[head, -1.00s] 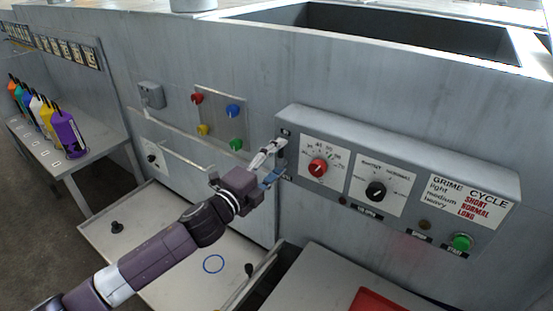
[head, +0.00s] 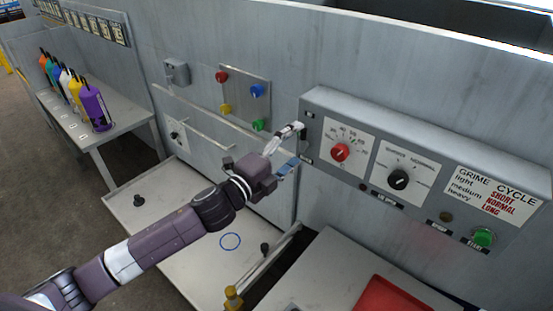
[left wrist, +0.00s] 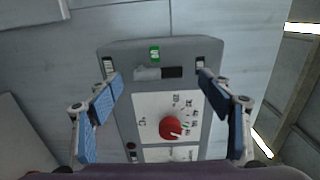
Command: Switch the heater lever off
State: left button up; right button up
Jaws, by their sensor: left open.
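The heater lever (left wrist: 147,73) is a small light-grey handle beside a dark slot at the end of the control panel (left wrist: 122,110). A small green marker (left wrist: 154,54) sits by it. In the head view this end of the panel (head: 450,154) is partly hidden by my fingers, and I cannot make out the lever clearly. My left gripper (head: 290,148) is open at the panel's left end. In the left wrist view its blue-padded fingers (left wrist: 161,80) stand wide apart on both sides of the lever, with nothing between them. My right gripper is not in view.
A red dial (head: 340,152), a black dial (head: 398,179) and a green button (head: 484,238) lie along the panel. Coloured knobs (head: 257,90) are on the wall to the left. Several bottles (head: 94,106) stand on a side table. A red tray (head: 395,298) lies below.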

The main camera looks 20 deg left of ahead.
pick_arm(q)
jog(key=v, duration=0.9)
jog(key=shift+s, duration=0.25)
jog(key=shift+a, duration=0.1)
